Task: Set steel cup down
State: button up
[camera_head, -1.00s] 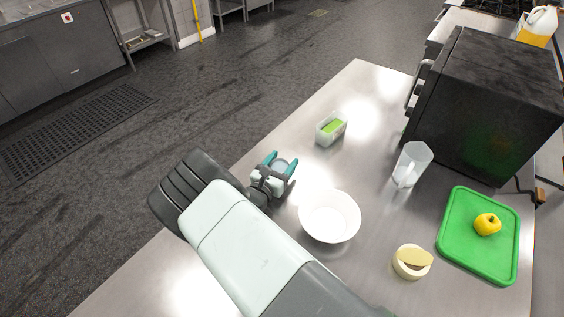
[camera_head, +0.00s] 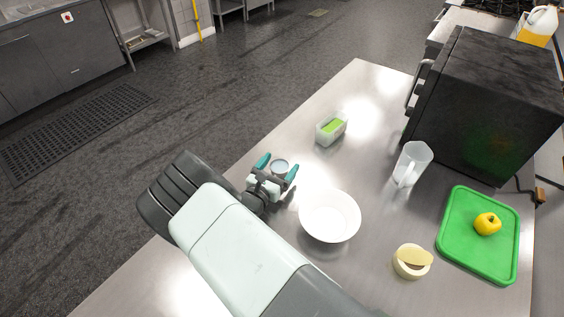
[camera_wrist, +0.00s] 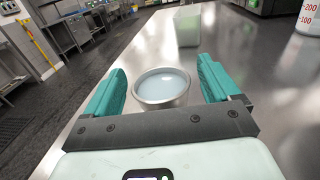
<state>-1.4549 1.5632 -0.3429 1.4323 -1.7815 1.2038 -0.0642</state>
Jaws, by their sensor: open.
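The steel cup (camera_wrist: 162,88) stands upright on the steel table (camera_wrist: 240,50), with a pale bluish inside or content. It also shows in the head view (camera_head: 280,167), near the table's left edge. My gripper (camera_wrist: 160,85) is open, with one teal finger on each side of the cup and a visible gap on both sides. In the head view my gripper (camera_head: 277,167) is low over the table, around the cup. The cup's lower part is hidden by my gripper's body in the wrist view.
A white bowl (camera_head: 330,216) stands close to the right of my gripper. A container with a green top (camera_head: 331,128) is beyond the cup. A clear jug (camera_head: 411,164), a green board (camera_head: 478,250) with a yellow pepper (camera_head: 487,224), and a round lidded pot (camera_head: 411,262) are farther right.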

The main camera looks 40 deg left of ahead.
aim_at(278, 173)
jog(key=s, duration=0.3)
jog(key=s+d, duration=0.1)
jog(key=s, duration=0.6)
jog(key=shift+d, duration=0.2)
jog(key=w+d+r+m+g+h, duration=0.4)
jog(key=w+d+r+m+h, duration=0.55)
jog(key=r, duration=0.45)
jog(key=w+d+r+m+g+h, duration=0.1)
jog(key=d+r+m+g, duration=0.4)
jog(key=d, duration=0.4)
jog(key=w+d+r+m+g+h, duration=0.1)
jog(key=d+r+m+g, duration=0.2)
jog(key=d+r+m, duration=0.4)
jog(key=s+d+r+m+g+y, duration=0.25)
jog(key=d+r+m, duration=0.2)
jog(key=d, duration=0.25)
jog(key=s+d+r+m+g+y, duration=0.1)
jog(key=s+d+r+m+y, duration=0.15)
jog(key=s+d+r, duration=0.35)
jog(key=s+d+r+m+t+y, duration=0.3)
jog(key=s+d+r+m+y, duration=0.1)
jog(key=s+m, duration=0.4)
jog(key=shift+s+d+r, duration=0.8)
jog(key=shift+s+d, duration=0.05)
jog(key=shift+s, duration=0.25)
